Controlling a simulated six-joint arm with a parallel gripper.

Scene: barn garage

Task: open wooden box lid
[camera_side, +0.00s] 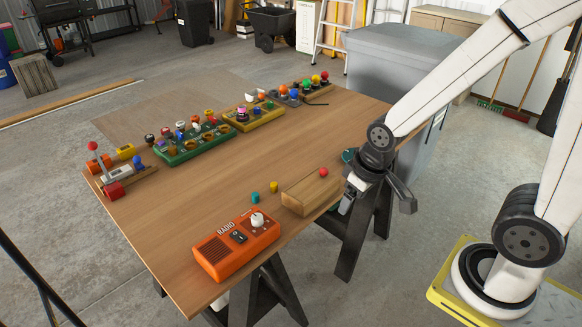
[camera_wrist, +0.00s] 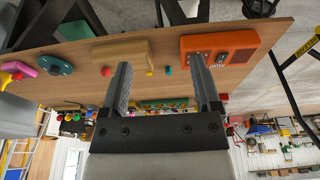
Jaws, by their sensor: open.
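The wooden box (camera_side: 308,195) is a light, oblong block near the table's right front edge, with a red round knob (camera_side: 323,172) at its far top side. Its lid appears closed, though its seam is too small to make out. The box (camera_wrist: 128,49) also shows in the wrist view, upside down, with the red knob (camera_wrist: 105,71) below it. My gripper (camera_side: 347,203) hangs just right of the box, at the table's edge. In the wrist view my gripper's two fingers (camera_wrist: 158,64) are apart with nothing between them.
An orange radio (camera_side: 236,245) stands left of the box. Small teal (camera_side: 255,197) and yellow (camera_side: 273,187) cylinders stand behind it. Green (camera_side: 190,147) and yellow (camera_side: 253,117) control panels line the back. A teal object (camera_side: 348,155) lies near my wrist. The table (camera_side: 185,205) is clear in the middle.

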